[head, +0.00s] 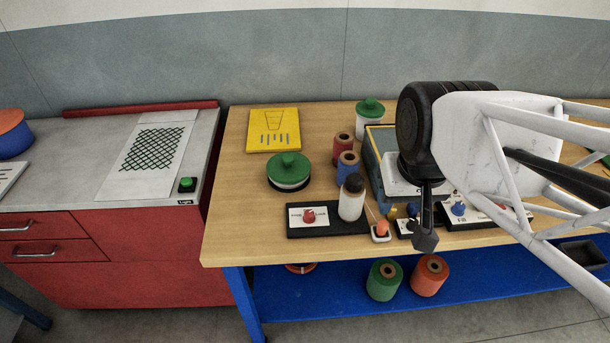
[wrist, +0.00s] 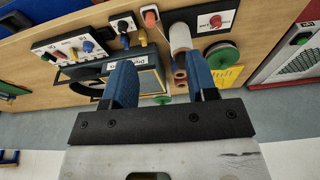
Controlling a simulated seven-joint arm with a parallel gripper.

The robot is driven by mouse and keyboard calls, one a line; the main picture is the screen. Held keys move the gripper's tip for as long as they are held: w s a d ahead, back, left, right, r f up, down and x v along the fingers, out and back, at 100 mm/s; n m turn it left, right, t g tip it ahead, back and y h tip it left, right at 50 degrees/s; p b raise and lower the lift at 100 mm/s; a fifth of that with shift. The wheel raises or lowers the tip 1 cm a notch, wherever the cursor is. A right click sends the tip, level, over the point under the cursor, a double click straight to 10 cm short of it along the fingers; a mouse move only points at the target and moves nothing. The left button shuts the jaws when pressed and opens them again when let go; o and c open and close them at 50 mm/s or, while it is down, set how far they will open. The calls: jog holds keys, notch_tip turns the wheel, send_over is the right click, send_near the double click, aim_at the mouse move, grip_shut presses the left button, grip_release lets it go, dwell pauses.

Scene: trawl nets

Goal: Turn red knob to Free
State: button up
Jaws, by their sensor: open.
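The red knob (head: 309,216) sits on a white labelled plate on a black base (head: 343,224) near the table's front edge. In the wrist view the knob (wrist: 216,20) shows at the upper right. Its labels are too small to read surely, and I cannot tell which way it points. My gripper (head: 425,236) is open and empty, to the right of the knob and apart from it, over the front edge area near other controls. Its two fingers (wrist: 161,82) are spread in the wrist view, with nothing between them.
A white bottle with a black cap (head: 352,198) stands close right of the knob. An orange-topped piece (head: 381,230) and a blue knob (head: 458,208) lie further right. A green-lidded pot (head: 288,170) stands behind the knob. The table left of the knob is clear.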

jog(key=w+a+f+m+g, duration=0.1)
jog(key=w+a+f+m, duration=0.45)
jog(key=w, duration=0.45)
jog(key=m+g, duration=0.2)
jog(key=m, duration=0.3)
send_over(309, 212)
notch_tip(309, 212, down, 10)
jog(key=shift+r, duration=0.25)
jog(key=shift+f, duration=0.15)
jog(key=shift+f, duration=3.75)
jog(key=shift+n, duration=0.25)
jog(key=c, duration=0.9)
